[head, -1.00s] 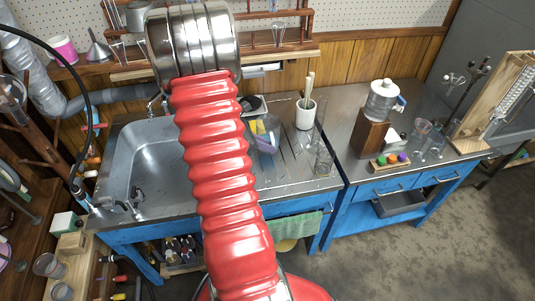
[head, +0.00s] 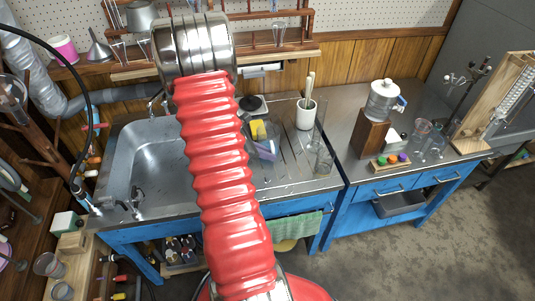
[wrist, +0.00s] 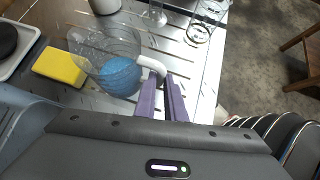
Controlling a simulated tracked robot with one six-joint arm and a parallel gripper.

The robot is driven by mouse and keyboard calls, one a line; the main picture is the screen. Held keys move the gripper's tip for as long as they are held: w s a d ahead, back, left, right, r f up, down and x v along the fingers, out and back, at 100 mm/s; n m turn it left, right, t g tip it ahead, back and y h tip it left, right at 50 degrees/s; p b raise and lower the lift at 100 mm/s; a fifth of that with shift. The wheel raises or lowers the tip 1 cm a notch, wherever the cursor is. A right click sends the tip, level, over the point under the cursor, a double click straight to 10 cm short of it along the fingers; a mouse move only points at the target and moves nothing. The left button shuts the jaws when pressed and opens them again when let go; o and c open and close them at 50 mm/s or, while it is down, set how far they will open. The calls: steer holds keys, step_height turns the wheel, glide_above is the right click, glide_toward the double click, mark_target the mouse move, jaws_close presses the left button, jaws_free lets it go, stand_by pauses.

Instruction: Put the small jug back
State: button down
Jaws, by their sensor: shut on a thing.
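The small jug (wrist: 106,52) is clear, with a blue content low in it and a white handle (wrist: 152,66). In the wrist view it is at upper left, tilted in the picture. My gripper (wrist: 162,84) has purple fingers and is shut on the jug's handle. In the head view the jug (head: 267,148) shows only in part beside my red arm, over the ribbed steel drainboard (head: 297,165). My arm hides most of my gripper there. I cannot tell whether the jug touches the drainboard.
A yellow sponge (wrist: 60,66) lies close to the jug. A white pot (head: 305,114) with sticks stands behind, and clear glassware (head: 323,160) stands at the drainboard's right end. The sink (head: 145,165) is to the left. The drainboard between pot and glassware looks clear.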

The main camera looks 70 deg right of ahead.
steer(key=c, duration=1.8)
jaws_free()
steer(key=v, duration=1.2)
steer(key=shift+w, duration=0.1)
steer(key=shift+r, duration=0.1)
